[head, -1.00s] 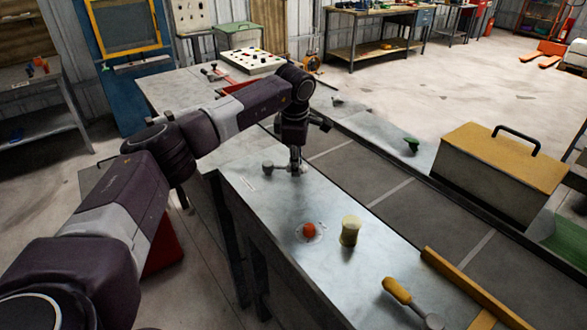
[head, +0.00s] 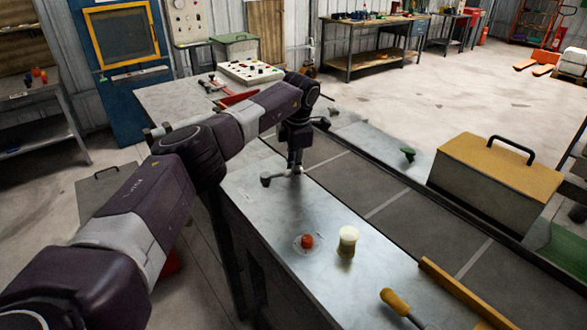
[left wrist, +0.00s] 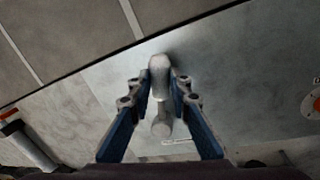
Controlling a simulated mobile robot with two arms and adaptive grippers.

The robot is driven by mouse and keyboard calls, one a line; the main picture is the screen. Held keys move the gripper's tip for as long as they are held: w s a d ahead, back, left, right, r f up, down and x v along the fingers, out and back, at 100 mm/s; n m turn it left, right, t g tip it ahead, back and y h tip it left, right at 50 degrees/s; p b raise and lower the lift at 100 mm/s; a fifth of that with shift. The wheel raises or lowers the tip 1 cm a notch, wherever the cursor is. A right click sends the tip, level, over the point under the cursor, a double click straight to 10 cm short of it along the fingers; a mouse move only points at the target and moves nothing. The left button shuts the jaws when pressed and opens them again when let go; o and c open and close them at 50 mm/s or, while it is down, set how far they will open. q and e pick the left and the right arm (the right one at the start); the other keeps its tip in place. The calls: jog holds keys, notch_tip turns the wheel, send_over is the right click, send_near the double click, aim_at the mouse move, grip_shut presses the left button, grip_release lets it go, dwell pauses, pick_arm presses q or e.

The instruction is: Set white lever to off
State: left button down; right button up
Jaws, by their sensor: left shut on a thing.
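A pale grey-white lever (left wrist: 162,125) with rounded ends is on the metal bench top. A small label mark lies on the bench close to the lever's lower end. The fingers and arm partly hide the lever in the head view. My right gripper is not in view.
A red button (head: 307,241), a pale post (head: 347,241) and a yellow-handled lever (head: 396,302) stand along the bench nearer me. A dark conveyor (head: 400,215) runs beside it. A yellow-lidded box (head: 500,178) stands beyond. The bench around the gripper is mostly clear.

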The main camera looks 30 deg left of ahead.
pick_arm(q)
jog(key=shift+w+r, duration=0.1)
jog(key=shift+r, duration=0.05)
jog(key=c, duration=1.8)
grip_release()
notch_tip(320, 180, up, 12)
jog(key=s+d, duration=0.1)
jog(key=shift+s+d, duration=0.35)
jog(key=shift+f, duration=0.2)
